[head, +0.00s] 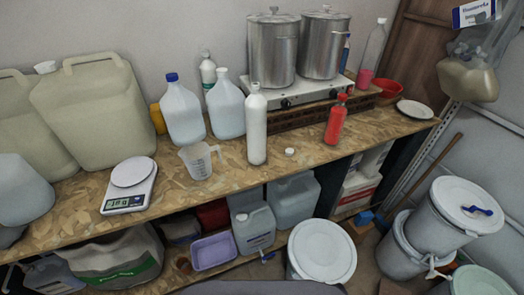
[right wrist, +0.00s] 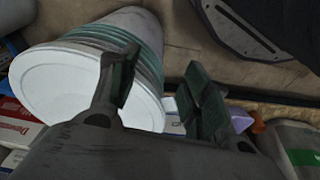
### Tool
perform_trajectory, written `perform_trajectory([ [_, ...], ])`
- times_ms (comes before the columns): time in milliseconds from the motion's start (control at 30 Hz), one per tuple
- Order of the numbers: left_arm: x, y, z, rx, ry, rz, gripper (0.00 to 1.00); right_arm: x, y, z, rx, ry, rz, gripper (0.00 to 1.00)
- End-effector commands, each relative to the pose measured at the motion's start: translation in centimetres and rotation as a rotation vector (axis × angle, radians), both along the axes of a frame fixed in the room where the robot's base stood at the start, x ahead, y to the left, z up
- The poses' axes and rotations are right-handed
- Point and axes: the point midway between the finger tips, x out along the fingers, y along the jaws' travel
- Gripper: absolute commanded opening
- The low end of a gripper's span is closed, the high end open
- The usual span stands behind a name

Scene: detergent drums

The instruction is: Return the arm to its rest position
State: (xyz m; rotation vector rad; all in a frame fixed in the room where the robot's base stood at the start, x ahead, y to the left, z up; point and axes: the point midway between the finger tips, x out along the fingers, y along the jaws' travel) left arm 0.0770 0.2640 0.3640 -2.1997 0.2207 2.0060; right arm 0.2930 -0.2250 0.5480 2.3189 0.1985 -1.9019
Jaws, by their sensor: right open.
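Neither of my grippers shows in the head view. In the right wrist view my right gripper (right wrist: 160,80) is open, its two dark fingers apart with nothing between them. Behind its left finger is a white round drum or lid stack (right wrist: 85,85) with greenish bands; I cannot tell how far apart they are. In the head view a white lidded drum (head: 322,252) stands on the floor in front of the bench. At the right, one white drum (head: 462,207) sits in or on another (head: 402,255), with a blue-handled item (head: 478,210) on its lid. My left gripper is not in view.
A wooden bench (head: 235,190) carries canisters, bottles, a scale (head: 129,187), a measuring jug (head: 200,160) and two steel pots (head: 273,50) on a burner. Its lower shelf holds jugs and a lilac tub (head: 213,252). A broom handle (head: 430,172) leans at the right.

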Motion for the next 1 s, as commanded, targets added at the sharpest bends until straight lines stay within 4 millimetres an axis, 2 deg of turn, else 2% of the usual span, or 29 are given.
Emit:
perform_trajectory([
  [33, 0.0, 0.0, 0.0, 0.000, 0.000, 0.000, 0.40, -0.7, -0.1, -1.2, -0.001, 0.009, 0.001, 0.48],
  [200, 0.0, 0.0, 0.0, 0.000, 0.000, 0.000, 0.40, -3.0, -0.4, -4.7, -0.002, 0.023, 0.004, 0.48],
  [500, 0.0, 0.0, 0.0, 0.000, 0.000, 0.000, 0.40, -7.6, -1.2, -10.0, -0.006, 0.047, 0.010, 0.48],
  [700, 0.0, 0.0, 0.0, 0.000, 0.000, 0.000, 0.40, -11.2, -1.8, -13.0, -0.008, 0.065, 0.014, 0.48],
  [1000, 0.0, 0.0, 0.0, 0.000, 0.000, 0.000, 0.40, -16.9, -2.9, -16.5, -0.013, 0.089, 0.019, 0.48],
])
